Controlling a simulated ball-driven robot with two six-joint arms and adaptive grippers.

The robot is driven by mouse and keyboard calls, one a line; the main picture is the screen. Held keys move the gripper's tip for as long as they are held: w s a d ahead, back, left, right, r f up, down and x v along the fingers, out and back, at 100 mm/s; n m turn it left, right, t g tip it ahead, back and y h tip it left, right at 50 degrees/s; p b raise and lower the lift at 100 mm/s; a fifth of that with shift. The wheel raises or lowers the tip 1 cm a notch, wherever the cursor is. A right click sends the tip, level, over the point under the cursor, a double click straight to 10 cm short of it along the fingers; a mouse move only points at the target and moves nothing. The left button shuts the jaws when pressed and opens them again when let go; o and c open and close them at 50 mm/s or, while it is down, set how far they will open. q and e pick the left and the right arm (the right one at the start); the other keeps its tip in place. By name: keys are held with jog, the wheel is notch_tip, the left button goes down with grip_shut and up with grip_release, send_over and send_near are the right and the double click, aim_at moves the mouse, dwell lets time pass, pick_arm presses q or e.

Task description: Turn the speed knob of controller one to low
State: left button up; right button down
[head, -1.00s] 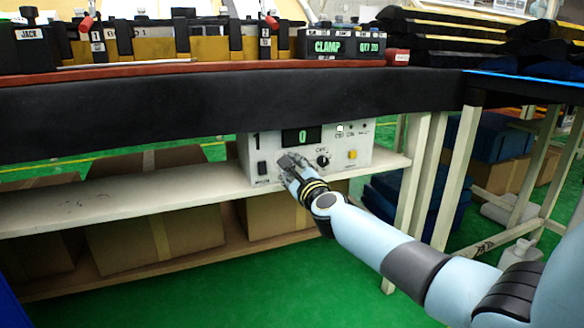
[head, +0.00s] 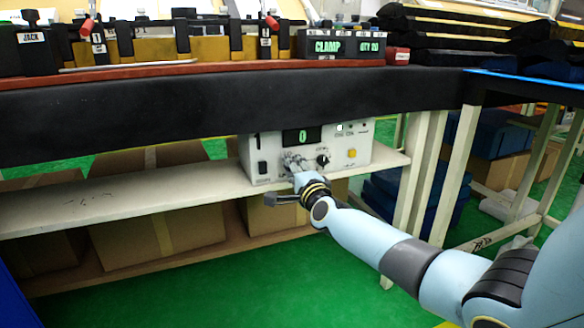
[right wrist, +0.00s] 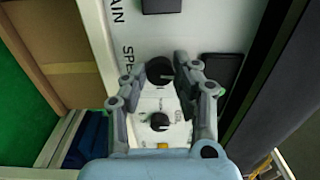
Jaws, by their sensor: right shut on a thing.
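Controller one (head: 376,148) is a pale box marked 1, standing on the white shelf under the bench; its green display (head: 302,136) reads 0. My right gripper (head: 292,160) is at its front panel and hides the speed knob in the head view. In the right wrist view the black round speed knob (right wrist: 159,70), beside lettering starting "SPE", sits between the fingertips of my right gripper (right wrist: 158,74), which is shut on it. The knob's exact setting cannot be read. My left gripper is not in view.
A smaller black knob (head: 323,161), a yellow button (head: 352,153) and a black switch (head: 262,168) are on the same panel. The dark bench edge (head: 200,103) overhangs the box. Cardboard boxes (head: 155,229) stand below the shelf. A table leg (head: 408,190) stands at the right.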

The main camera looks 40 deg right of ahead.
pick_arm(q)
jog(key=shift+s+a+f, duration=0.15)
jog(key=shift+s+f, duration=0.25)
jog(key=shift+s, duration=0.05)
pick_arm(e)
jog(key=shift+f+n, duration=0.1)
jog(key=shift+n, duration=0.8)
jog(key=c, duration=1)
grip_release()
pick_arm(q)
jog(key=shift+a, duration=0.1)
pick_arm(e)
jog(key=shift+s, duration=0.1)
jog(key=v, duration=1.2)
jog(key=shift+f, duration=0.15)
